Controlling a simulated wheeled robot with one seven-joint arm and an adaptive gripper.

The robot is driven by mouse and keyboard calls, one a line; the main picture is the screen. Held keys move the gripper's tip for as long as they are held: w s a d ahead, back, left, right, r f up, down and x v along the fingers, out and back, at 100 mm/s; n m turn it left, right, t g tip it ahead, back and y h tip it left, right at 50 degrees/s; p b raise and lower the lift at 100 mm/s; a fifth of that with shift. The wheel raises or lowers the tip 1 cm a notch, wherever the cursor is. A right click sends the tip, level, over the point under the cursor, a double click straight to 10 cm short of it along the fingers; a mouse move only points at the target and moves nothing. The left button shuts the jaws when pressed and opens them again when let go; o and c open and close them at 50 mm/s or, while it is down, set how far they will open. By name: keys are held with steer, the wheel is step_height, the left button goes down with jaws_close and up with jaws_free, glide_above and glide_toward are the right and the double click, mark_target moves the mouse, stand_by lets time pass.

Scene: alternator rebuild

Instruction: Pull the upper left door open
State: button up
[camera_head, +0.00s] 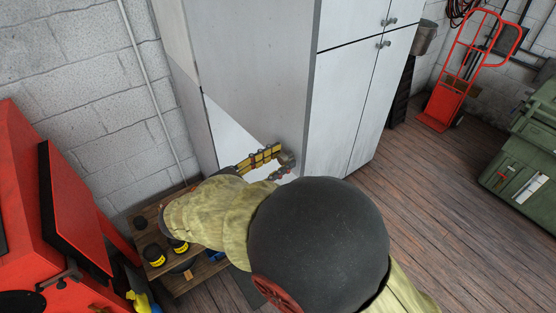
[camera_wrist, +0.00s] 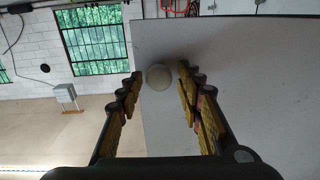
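The upper left door (camera_head: 250,60) of the tall grey-white cabinet appears swung out, its free edge toward me and its lower edge slanting across the paler lower part (camera_head: 232,137). In the wrist view the door panel (camera_wrist: 230,75) fills the right side. Its round pale knob (camera_wrist: 159,77) is close to the panel's left edge. My gripper (camera_head: 284,160) is at the low free corner of the door. In the wrist view its two fingers (camera_wrist: 160,75) stand on either side of the knob, with a narrow gap at each side. In the head view my arm partly hides this spot.
Other cabinet doors with knobs (camera_head: 385,43) are to the right. A low wooden shelf (camera_head: 150,226) with jars and a red machine (camera_head: 75,215) stand at the left. A red hand truck (camera_head: 448,95) and green case (camera_head: 525,165) are at the right. Wooden floor (camera_head: 440,220) between is clear.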

steer(key=shift+o, duration=0.4)
steer(key=v, duration=1.2)
